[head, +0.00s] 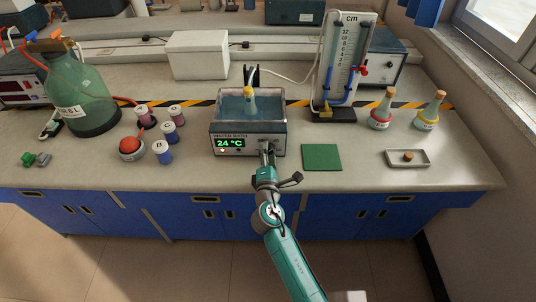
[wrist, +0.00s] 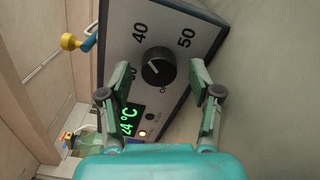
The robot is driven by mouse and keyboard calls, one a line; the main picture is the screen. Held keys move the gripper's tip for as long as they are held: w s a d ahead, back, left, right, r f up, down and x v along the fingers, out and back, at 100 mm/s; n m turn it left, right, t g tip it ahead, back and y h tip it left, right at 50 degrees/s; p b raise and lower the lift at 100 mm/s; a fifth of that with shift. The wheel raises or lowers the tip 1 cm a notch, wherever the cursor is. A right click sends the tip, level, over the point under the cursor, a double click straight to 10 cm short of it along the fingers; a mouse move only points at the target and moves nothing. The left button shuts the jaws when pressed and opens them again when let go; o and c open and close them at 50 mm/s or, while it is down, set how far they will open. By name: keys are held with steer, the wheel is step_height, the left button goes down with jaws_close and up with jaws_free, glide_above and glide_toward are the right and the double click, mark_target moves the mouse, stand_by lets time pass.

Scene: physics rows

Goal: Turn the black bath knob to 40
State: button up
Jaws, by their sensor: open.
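The water bath (head: 222,147) stands on the bench with a green display (head: 231,143) reading 24 °C. Its black knob (wrist: 158,67) is on the front panel, with 40 and 50 printed around it; another number at the left is partly covered by a finger. A pale mark on the knob points toward the left, away from 50; its exact reading is unclear. My gripper (wrist: 160,72) is open, with one finger on each side of the knob and no clear contact. In the head view my gripper (head: 266,153) is at the panel's right part and hides the knob.
A green mat (head: 321,157) and a tray (head: 393,160) lie to the right. A manometer (head: 345,70) stands behind right.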

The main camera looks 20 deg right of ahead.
steer(key=shift+s, duration=0.1)
steer(key=v, duration=1.2)
steer(key=s+d+f+m+g+y, duration=0.1)
steer(key=s+f+m+y, duration=0.25)
steer(key=s, duration=0.75)
steer(key=s+d+f+m+g+y, duration=0.2)
steer(key=s+f, duration=0.3)
steer(key=s, duration=0.5)
steer(key=s+r+m, duration=0.5)
steer(key=s+m, duration=0.1)
steer(key=s, duration=0.4)
steer(key=s+d+r+m, duration=0.1)
steer(key=s+r+m, duration=0.5)
steer(key=s, duration=0.4)
steer(key=shift+s+r+m+t, duration=0.3)
steer(key=shift+s+r+m, duration=0.05)
steer(key=shift+s+m, duration=0.1)
